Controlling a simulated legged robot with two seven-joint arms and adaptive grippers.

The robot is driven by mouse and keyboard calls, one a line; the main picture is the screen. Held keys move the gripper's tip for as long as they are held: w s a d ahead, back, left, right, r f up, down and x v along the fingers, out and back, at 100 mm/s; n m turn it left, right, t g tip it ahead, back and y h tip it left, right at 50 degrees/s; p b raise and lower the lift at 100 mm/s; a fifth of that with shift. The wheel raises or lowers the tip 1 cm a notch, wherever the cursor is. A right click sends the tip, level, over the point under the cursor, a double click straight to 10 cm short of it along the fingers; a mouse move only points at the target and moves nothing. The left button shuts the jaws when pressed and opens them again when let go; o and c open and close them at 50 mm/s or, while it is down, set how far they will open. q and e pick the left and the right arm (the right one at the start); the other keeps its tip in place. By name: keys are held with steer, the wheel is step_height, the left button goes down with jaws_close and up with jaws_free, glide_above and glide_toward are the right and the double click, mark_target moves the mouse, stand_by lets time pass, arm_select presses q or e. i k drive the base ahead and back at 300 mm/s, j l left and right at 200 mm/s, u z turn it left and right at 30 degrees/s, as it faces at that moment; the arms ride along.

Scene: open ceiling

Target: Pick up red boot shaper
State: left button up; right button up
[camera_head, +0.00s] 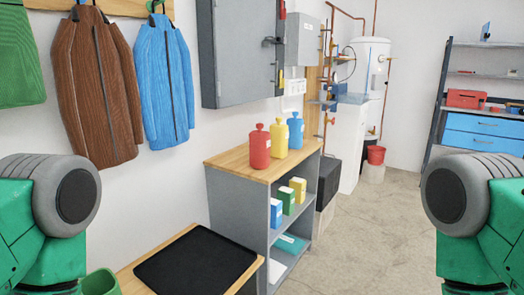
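The red boot shaper (260,149) stands upright on the wooden top (228,161) of a grey shelf unit, near its left end. It is bottle-like with a small knob on top. A yellow shaper (279,140) and a blue shaper (295,132) of the same shape stand in a row behind it to the right. Only green and grey parts of my arms show at the left and right edges. Neither of my grippers is in view.
A black tray (196,266) lies on a low wooden bench in front. Small boxes (287,200) sit on the shelf below the shapers. A grey cabinet (239,52) hangs above. Brown and blue jackets hang at left. Open concrete floor (365,240) lies to the right.

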mark_target(260, 141)
steer(key=i+l+u, duration=0.4)
steer(key=i+l, duration=0.9)
steer(key=l, duration=0.05)
